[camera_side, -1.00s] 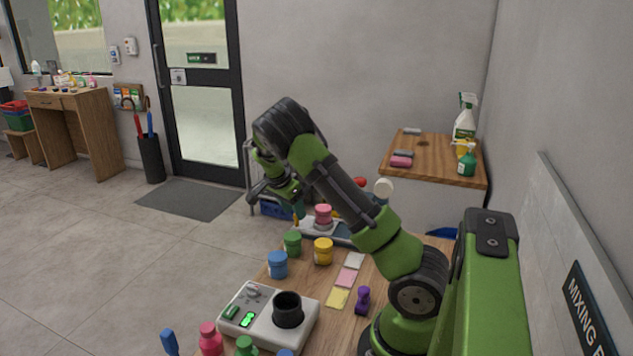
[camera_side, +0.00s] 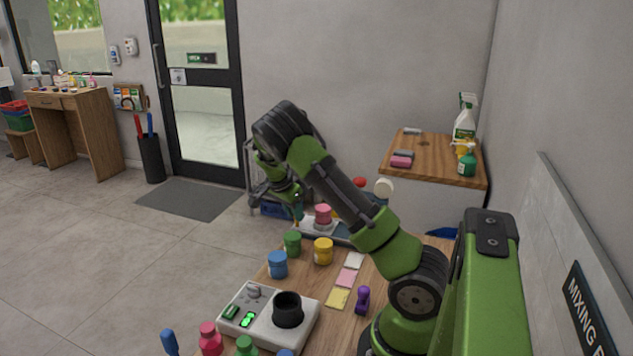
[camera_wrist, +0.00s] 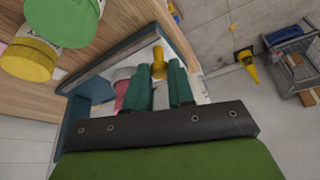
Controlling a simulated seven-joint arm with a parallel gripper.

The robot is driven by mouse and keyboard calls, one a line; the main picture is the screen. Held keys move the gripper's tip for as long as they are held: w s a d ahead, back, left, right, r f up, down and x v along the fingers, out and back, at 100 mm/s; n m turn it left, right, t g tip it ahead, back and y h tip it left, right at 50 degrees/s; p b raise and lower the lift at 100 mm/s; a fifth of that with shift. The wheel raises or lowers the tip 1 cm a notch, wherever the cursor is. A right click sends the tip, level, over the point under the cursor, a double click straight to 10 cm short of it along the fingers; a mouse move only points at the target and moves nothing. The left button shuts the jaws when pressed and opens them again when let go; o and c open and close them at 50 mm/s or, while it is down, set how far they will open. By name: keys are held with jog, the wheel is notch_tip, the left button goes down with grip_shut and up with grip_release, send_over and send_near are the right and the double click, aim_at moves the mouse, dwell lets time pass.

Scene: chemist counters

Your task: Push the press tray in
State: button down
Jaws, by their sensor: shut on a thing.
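The pale press tray (camera_side: 307,225) lies at the far end of the wooden counter, with a pink jar (camera_side: 323,214) on or just above it. In the wrist view the pale tray (camera_wrist: 199,88) shows behind my fingers, beside a dark blue frame (camera_wrist: 70,130). My gripper (camera_side: 298,217) is low at the tray's left end. Its teal fingers (camera_wrist: 158,88) stand around a yellow handle-like piece (camera_wrist: 158,63), with a narrow gap between them. The fingers and wrist hide much of the tray and the exact contact.
Green (camera_side: 292,243), blue (camera_side: 278,264) and yellow (camera_side: 323,250) jars stand on the near counter. A white device with a black cup (camera_side: 288,308) is closer. A wire cart (camera_wrist: 290,62) stands beyond the counter. The floor to the left is open.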

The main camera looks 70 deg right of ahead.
jog(key=shift+s, duration=0.1)
send_over(328, 235)
jog(key=shift+s+d, duration=0.15)
jog(key=shift+d, duration=0.05)
jog(key=c, duration=1.1)
grip_release()
jog(key=shift+s, duration=0.1)
jog(key=shift+o, duration=0.6)
jog(key=shift+w+a+r, duration=0.1)
jog(key=shift+w+r, duration=0.15)
jog(key=shift+r, duration=0.05)
jog(key=v, duration=1.6)
jog(key=shift+a, duration=0.15)
